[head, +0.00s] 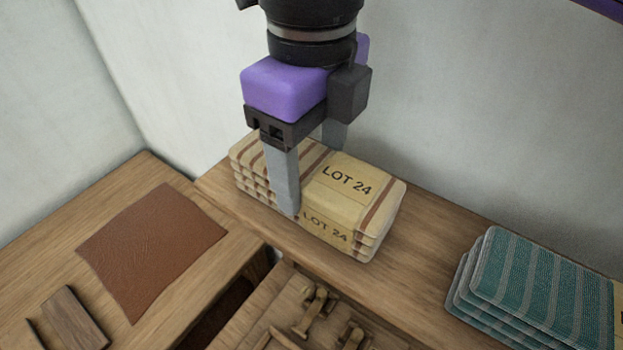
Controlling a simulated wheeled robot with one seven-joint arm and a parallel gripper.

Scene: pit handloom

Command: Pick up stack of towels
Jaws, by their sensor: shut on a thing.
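The stack of towels (385,200), cream with brown stripes and a yellow band marked "LOT 24", rests on the wooden ledge along the wall. My gripper (308,180) comes down on it from above, with one grey finger against the near side and the other behind the stack, its tip hidden. It is shut on the stack. The stack lies level, and I see no gap between it and the ledge. A second stack of towels (540,285), teal with pale stripes, lies on the ledge at the right, cut off by the picture's edge.
A brown leather sheet (150,245) and a dark wooden block (70,318) lie on the wooden surface at the left. Wooden loom parts (315,315) stand in front of the ledge. A pale wall (450,90) rises close behind. The ledge is bare between the two stacks.

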